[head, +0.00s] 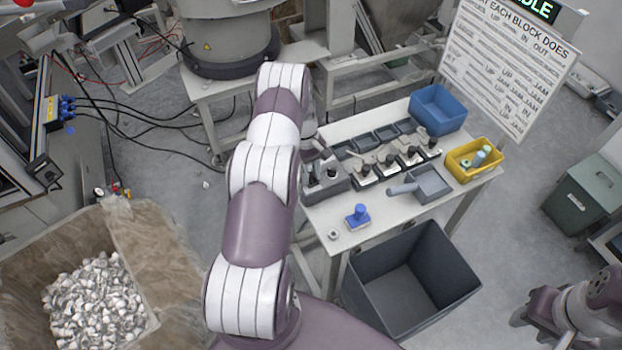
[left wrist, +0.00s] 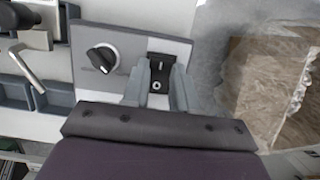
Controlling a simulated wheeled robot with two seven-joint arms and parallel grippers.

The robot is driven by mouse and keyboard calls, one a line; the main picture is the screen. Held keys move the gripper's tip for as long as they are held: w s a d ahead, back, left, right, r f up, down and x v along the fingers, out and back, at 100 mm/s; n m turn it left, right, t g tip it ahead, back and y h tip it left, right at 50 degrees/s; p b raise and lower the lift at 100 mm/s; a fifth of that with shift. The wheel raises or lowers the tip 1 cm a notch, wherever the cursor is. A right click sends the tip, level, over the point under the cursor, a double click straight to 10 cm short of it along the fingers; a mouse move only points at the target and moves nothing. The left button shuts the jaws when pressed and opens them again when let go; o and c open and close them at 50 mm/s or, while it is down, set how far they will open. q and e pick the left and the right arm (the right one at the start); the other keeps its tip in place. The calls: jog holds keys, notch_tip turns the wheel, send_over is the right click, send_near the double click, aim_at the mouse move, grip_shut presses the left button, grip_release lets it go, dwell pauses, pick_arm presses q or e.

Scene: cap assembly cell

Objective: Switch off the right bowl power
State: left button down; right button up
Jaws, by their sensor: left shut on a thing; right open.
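A grey control box (head: 326,188) sits at the left end of the white bench, with dark controls on its top. In the left wrist view its panel (left wrist: 120,38) carries a round black knob (left wrist: 102,58) with a white mark and a black switch (left wrist: 160,68). My left gripper (left wrist: 157,88) is shut on the black switch, one finger on each side; the knob stands clear beside it. In the head view my left gripper (head: 315,152) is partly hidden by my arm. My right gripper (head: 522,317) is open and empty at the lower right, away from the bench.
The bench holds a row of fixtures with black handles (head: 388,160), a blue bin (head: 437,110), a yellow tray (head: 463,172), a grey tray (head: 432,185) and a blue part (head: 357,216). A dark open bin (head: 372,270) stands in front. A large bowl machine (head: 225,40) stands behind.

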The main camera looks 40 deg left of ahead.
pick_arm(q)
jog(key=c, duration=0.9)
grip_release()
jog(key=shift+r, duration=0.1)
jog(key=shift+a+r, duration=0.1)
jog(key=shift+r, duration=0.1)
jog(key=b+v, duration=0.1)
jog(key=v, duration=0.2)
jog(key=shift+w+a+r+b, duration=0.1)
jog(key=shift+w+r+b, duration=0.1)
jog(key=shift+b, duration=0.2)
jog(key=p+v, duration=0.8)
jog(key=p, duration=0.3)
jog(key=shift+s+r, duration=0.1)
jog(key=shift+r, duration=0.25)
